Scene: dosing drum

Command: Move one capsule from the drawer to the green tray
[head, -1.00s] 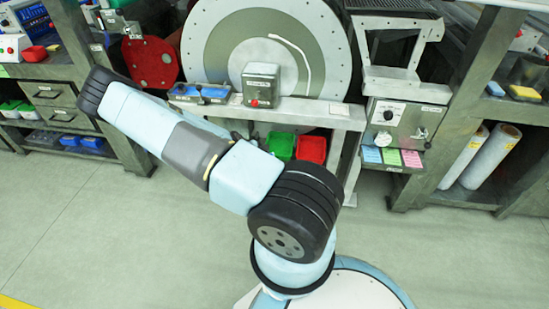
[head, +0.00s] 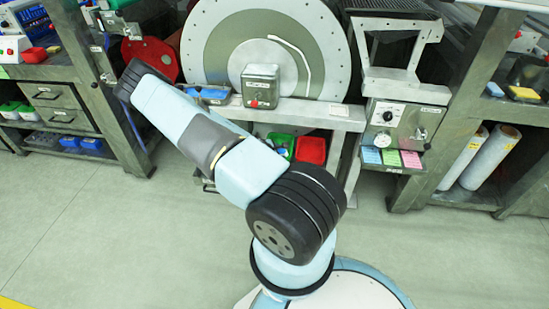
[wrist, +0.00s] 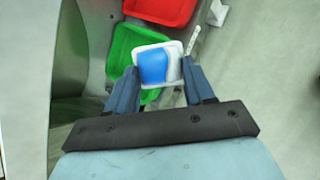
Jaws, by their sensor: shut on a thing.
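My gripper (wrist: 159,75) is shut on a capsule (wrist: 154,67), a small white, rounded-square piece with a blue face, held between the two blue fingers. In the wrist view the capsule overlaps the right part of the green tray (wrist: 122,45); its height above the tray cannot be told. The green tray also shows in the head view (head: 283,141), low under the drum bench, partly covered by my arm. I cannot make out the drawer for certain.
A red tray (head: 311,150) sits right beside the green one, and it shows at the top of the wrist view (wrist: 165,8). The big drum (head: 222,45) and the bench edge (head: 340,120) stand above the trays. The floor in front is clear.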

